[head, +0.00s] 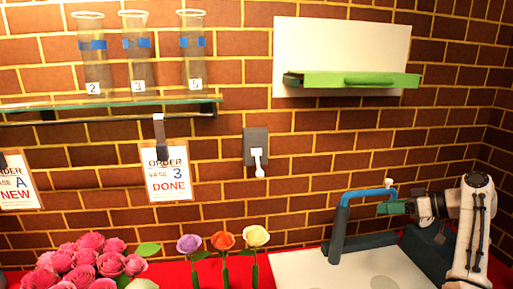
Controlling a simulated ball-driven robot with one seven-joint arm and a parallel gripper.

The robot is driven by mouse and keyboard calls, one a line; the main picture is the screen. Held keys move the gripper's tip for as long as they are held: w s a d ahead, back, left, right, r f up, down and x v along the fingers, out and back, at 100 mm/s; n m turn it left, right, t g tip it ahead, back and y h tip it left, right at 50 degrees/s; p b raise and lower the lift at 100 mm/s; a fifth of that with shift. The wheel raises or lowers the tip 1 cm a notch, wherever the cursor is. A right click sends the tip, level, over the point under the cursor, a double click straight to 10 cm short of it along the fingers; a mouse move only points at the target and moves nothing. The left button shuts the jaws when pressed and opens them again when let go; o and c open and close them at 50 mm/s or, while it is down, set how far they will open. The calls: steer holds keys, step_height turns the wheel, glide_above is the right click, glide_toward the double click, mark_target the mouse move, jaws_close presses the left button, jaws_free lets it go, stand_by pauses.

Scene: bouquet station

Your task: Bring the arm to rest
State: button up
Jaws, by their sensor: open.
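My arm (479,227) is folded at the right edge of the head view. My gripper (393,208) points left and is open, with its green fingers close to the end of the blue tap (365,193). I cannot tell whether they touch the tap. No object shows between the fingers, though they are small in this view.
A white counter (300,270) lies below the tap. Purple, orange and white flowers (224,240) and a pink bunch (85,260) stand on red at left. A glass shelf (110,110) holds vases 2, 3 and 5. A green ledge (350,80) and a wall switch (256,146) are above.

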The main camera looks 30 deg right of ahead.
steer(key=w+a+f+g, duration=0.3)
steer(key=a+f, duration=0.9)
steer(key=a, duration=0.2)
steer(key=s+a+f+g+h, duration=0.25)
steer(key=a+f, duration=0.25)
steer(key=a, duration=0.5)
steer(key=s+a+f+g+h, duration=0.15)
steer(key=s+a+f, duration=0.25)
steer(key=a, duration=0.6)
steer(key=s+a+h, duration=0.1)
steer(key=s+a, duration=0.6)
steer(key=s, duration=0.3)
steer(key=s+d+f+g+b, duration=0.15)
steer(key=s+f+b, duration=0.35)
steer(key=f+b, duration=0.75)
steer(key=s+f+g+b, duration=0.35)
steer(key=f+b, duration=0.55)
steer(key=f, duration=0.6)
step_height(320, 180, up, 13)
steer(key=s+p, duration=0.1)
steer(key=p, duration=1.1)
steer(key=shift+m+t, duration=0.3)
steer(key=shift+m, duration=0.1)
steer(key=shift+s+r, duration=0.1)
